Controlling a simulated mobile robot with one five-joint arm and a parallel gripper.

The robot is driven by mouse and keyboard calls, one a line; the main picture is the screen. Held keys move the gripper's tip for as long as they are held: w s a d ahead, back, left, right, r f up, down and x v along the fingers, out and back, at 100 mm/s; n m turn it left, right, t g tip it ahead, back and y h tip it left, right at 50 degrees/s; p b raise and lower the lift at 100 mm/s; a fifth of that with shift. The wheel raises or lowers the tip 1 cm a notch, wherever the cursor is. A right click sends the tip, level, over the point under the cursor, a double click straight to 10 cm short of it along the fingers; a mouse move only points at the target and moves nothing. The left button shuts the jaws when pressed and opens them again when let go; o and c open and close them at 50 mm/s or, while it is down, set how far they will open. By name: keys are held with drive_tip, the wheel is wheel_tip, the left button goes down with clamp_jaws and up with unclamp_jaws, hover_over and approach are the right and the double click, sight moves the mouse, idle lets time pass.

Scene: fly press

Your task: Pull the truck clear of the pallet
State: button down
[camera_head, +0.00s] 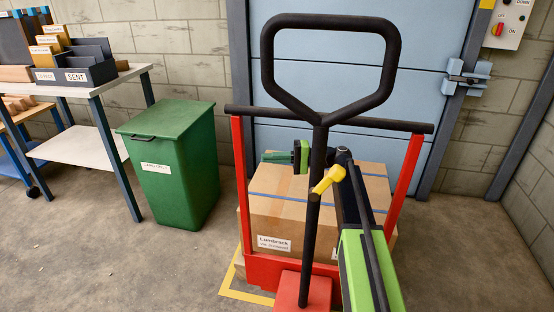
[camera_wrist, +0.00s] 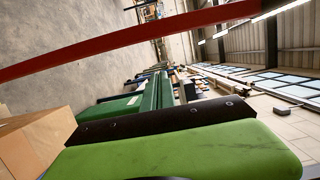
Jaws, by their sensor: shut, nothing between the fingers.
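The pallet truck stands in the middle of the head view, with a black loop handle (camera_head: 268,65), a red frame (camera_head: 240,190) and a red base block (camera_head: 290,290). A yellow lever (camera_head: 327,182) sits on its dark shaft. A strapped carton (camera_head: 265,215) stands behind the frame on the pallet, of which only a sliver shows low at the left. My gripper (camera_head: 268,157) is shut and empty, pointing left above the carton, behind the shaft. In the wrist view a red bar (camera_wrist: 120,45) crosses the top and a carton corner (camera_wrist: 40,135) shows at left.
A green lidded bin (camera_head: 170,170) stands left of the truck. A table (camera_head: 95,85) with sorting trays is further left. A blue door (camera_head: 430,90) and a control box (camera_head: 508,22) are behind. Yellow floor marking (camera_head: 235,292) shows by the truck; bare floor lies on both sides.

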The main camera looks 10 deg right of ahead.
drive_tip(key=s+a, duration=0.3)
drive_tip(key=a, duration=0.3)
drive_tip(key=shift+s+a, duration=0.2)
drive_tip(key=shift+s, duration=0.05)
drive_tip(key=shift+d, duration=0.1)
